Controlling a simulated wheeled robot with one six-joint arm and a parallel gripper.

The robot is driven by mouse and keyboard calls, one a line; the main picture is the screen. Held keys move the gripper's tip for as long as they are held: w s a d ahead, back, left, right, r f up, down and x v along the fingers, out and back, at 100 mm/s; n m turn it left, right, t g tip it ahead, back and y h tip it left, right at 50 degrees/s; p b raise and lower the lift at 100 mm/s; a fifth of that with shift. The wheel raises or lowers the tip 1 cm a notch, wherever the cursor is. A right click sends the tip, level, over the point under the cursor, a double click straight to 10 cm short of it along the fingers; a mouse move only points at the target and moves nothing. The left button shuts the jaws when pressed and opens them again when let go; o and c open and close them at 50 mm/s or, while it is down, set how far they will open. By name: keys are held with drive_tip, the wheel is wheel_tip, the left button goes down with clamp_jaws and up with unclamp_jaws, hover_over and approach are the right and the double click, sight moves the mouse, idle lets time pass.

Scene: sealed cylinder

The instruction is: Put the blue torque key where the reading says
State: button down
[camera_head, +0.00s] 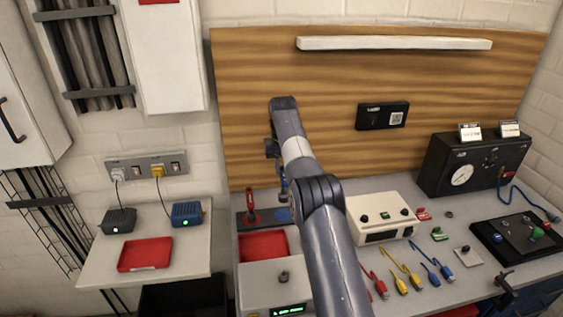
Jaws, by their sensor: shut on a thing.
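My gripper (283,188) points down over the back left of the bench, partly hidden behind my arm. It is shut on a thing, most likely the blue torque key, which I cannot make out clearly. Below it is a dark holder (240,222) with a blue patch (284,214) at its right part. A red key (251,205) stands upright in the holder's left part. A box with a green lit display (288,310) is at the bottom edge; its reading is too small to tell.
A red tray (262,246) lies in front of the holder. A cream instrument (380,215) stands right of my arm, with coloured leads (412,278) before it. A black gauge box (470,165) stands at the right. A side table (100,265) holds another red tray (145,254).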

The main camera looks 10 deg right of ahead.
drive_tip(key=shift+f, duration=3.65)
drive_tip(key=c, duration=1.2)
unclamp_jaws()
drive_tip(key=shift+o, duration=0.2)
drive_tip(key=shift+r, duration=0.1)
drive_tip(key=r, duration=0.7)
drive_tip(key=shift+s+r, duration=0.15)
drive_tip(key=shift+s, duration=0.1)
